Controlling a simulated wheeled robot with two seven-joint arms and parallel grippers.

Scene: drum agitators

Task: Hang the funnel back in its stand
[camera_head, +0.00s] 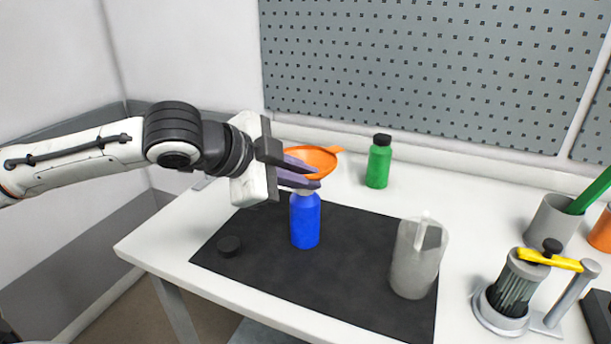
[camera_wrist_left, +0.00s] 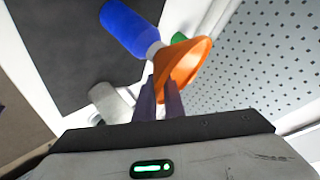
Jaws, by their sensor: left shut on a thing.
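The orange funnel (camera_head: 318,161) is held by its side in my left gripper (camera_head: 302,176), whose purple fingers are shut on it. It is above the blue bottle (camera_head: 305,222), which stands upright on the black mat (camera_head: 350,277). In the left wrist view the funnel (camera_wrist_left: 182,66) shows beyond the fingertips (camera_wrist_left: 160,92), close to the neck of the blue bottle (camera_wrist_left: 128,27). I cannot tell whether the spout is in the bottle neck or clear of it. I cannot make out a funnel stand with certainty. My right gripper is not in view.
A green bottle (camera_head: 379,163) stands behind the mat. A grey device with a yellow handle (camera_head: 549,259) and a grey cup (camera_head: 553,219) stand at right.

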